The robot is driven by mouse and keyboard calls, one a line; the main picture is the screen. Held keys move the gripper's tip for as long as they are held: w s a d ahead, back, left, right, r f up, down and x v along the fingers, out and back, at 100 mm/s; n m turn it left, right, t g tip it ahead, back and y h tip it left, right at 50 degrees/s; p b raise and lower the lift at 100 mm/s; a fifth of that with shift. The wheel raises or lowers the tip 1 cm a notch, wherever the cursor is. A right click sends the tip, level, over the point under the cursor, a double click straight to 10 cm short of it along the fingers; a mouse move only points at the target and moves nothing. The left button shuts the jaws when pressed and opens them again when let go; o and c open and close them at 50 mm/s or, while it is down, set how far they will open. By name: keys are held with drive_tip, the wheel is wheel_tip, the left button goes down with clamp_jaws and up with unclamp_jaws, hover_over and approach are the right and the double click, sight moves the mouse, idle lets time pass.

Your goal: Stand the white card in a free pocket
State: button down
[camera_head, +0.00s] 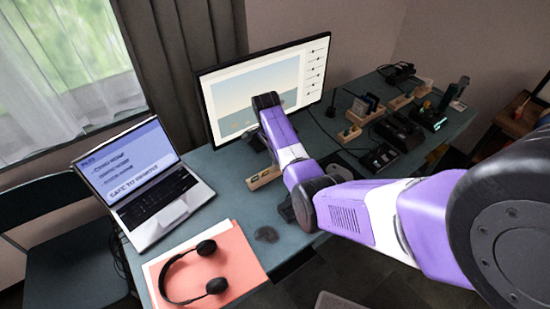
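My purple and white arm reaches from the lower right over the desk. Its far end is in front of the monitor. My gripper (257,143) seems to be the dark part just left of the far purple link, mostly hidden by the arm. I cannot see its fingers or whether it holds anything. A low wooden block with slots (264,178) lies on the desk below it. Other small wooden holders (350,134) stand to the right, near upright dark blue cards (366,104). I cannot pick out the white card or tell which pockets are free.
The monitor (225,115) stands close behind my arm. An open laptop (140,185) is at left. Black headphones (197,275) lie on a salmon folder (238,258) at the front. Black devices (400,130) crowd the right side. Bare desk (232,165) shows between laptop and monitor.

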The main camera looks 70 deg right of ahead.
drive_tip(key=shift+f+b, duration=0.9)
drive_tip(key=shift+f, duration=0.55)
drive_tip(key=c, duration=1.6)
unclamp_jaws()
drive_tip(key=shift+w+a+r, duration=0.1)
drive_tip(key=shift+a+r, duration=0.05)
drive_tip(key=shift+r, duration=1.15)
drive_tip(key=shift+w+a+r, duration=0.1)
drive_tip(key=shift+r, duration=1.25)
drive_tip(key=shift+w+a+r, duration=0.1)
drive_tip(key=shift+a+r, duration=0.05)
drive_tip(key=shift+r, duration=1.15)
